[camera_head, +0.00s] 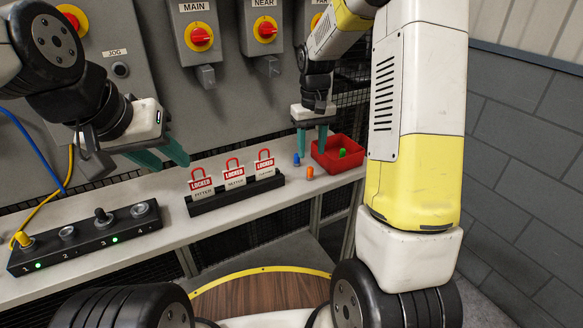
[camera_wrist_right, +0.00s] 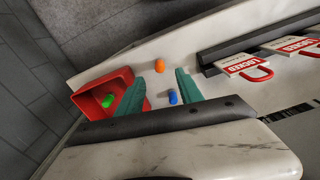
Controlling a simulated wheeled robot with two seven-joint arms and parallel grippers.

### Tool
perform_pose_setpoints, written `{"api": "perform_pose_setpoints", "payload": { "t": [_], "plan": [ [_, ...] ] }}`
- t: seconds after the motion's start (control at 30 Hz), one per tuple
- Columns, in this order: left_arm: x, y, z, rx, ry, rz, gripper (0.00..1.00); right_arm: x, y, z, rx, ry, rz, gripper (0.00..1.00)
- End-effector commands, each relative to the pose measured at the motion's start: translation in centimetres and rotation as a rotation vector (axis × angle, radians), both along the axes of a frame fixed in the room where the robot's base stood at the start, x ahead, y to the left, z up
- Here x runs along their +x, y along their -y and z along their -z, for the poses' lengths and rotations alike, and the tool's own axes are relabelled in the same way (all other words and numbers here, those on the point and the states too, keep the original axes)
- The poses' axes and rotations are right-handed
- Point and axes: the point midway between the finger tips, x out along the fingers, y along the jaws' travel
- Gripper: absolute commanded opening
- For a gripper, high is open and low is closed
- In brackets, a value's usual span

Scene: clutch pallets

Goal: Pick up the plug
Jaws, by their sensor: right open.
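My right gripper (camera_head: 312,145) points down over the shelf, open and empty. My left gripper (camera_head: 173,165) is open and empty above the shelf.
A black rack (camera_head: 236,195) holds three red-and-white LOCKED tags. A black socket strip (camera_head: 80,241) with a yellow plug (camera_head: 22,239) and a black plug (camera_head: 102,215) lies at the left. Grey switch boxes (camera_head: 199,40) with red knobs are on the panel behind.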

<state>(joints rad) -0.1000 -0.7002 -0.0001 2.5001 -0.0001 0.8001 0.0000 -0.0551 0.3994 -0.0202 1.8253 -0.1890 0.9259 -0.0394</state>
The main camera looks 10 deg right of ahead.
Motion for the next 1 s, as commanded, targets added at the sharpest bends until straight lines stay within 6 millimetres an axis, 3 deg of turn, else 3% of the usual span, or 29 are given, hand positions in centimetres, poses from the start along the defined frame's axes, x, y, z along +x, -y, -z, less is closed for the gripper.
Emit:
{"api": "perform_pose_setpoints", "payload": {
  "t": [0.6, 0.9, 1.0],
  "plan": [
    [0.0, 0.0, 0.0, 0.0, 0.0, 0.0, 0.36, 0.2, 0.2, 7.6, -0.002, -0.008, -0.001, 0.43],
    [0.0, 0.0, 0.0, 0.0, 0.0, 0.0, 0.36, 0.2, 0.2, 8.1, -0.002, -0.006, -0.001, 0.43],
    [0.0, 0.0, 0.0, 0.0, 0.0, 0.0, 0.36, 0.2, 0.2, 8.1, -0.002, -0.005, -0.001, 0.26]
  ]
}}
